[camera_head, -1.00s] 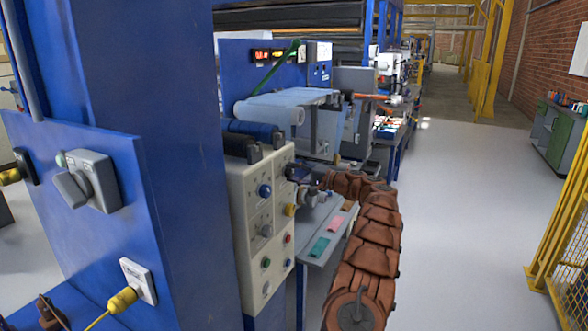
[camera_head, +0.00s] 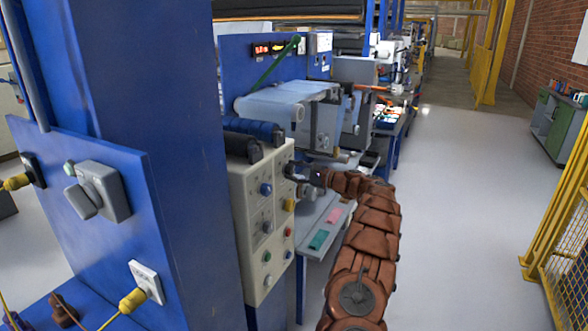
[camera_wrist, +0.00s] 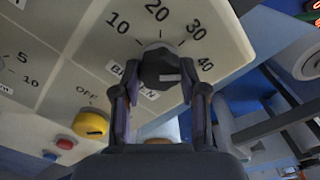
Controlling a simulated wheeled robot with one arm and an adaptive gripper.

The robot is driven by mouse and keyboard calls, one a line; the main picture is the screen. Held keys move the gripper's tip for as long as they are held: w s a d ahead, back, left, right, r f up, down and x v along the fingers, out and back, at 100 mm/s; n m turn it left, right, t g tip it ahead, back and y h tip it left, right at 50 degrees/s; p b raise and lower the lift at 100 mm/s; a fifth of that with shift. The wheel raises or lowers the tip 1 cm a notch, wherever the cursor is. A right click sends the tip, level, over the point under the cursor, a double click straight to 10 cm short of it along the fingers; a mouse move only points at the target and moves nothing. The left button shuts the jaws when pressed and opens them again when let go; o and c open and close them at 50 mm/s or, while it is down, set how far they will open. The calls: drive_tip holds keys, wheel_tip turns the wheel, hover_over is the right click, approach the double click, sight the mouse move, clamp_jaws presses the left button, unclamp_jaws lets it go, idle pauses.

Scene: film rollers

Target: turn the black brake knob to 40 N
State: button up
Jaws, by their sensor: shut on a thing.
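The black brake knob (camera_wrist: 160,66) sits on the pale control panel (camera_head: 247,180), near its upper right corner. In the wrist view the numbers 10, 20, 30 and 40 arc around it, with 40 at the right. A light mark on the knob's face lies on its right side; its exact reading is hard to tell. A partly covered label sits below the knob. My gripper (camera_wrist: 160,76) has a finger on each side of the knob and is shut on it. In the head view my gripper (camera_head: 299,178) is at the panel's right edge and largely hides the knob.
Dark rollers (camera_head: 250,140) lie above the panel. A blue column (camera_head: 140,90) stands left. A small table (camera_head: 325,228) is behind my arm. Open floor lies to the right.

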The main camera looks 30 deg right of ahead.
drive_tip(key=shift+m, duration=0.4)
drive_tip(key=o, duration=1.1)
drive_tip(key=shift+o, duration=0.2)
drive_tip(key=v, duration=1.2)
drive_tip(key=shift+f, duration=0.1)
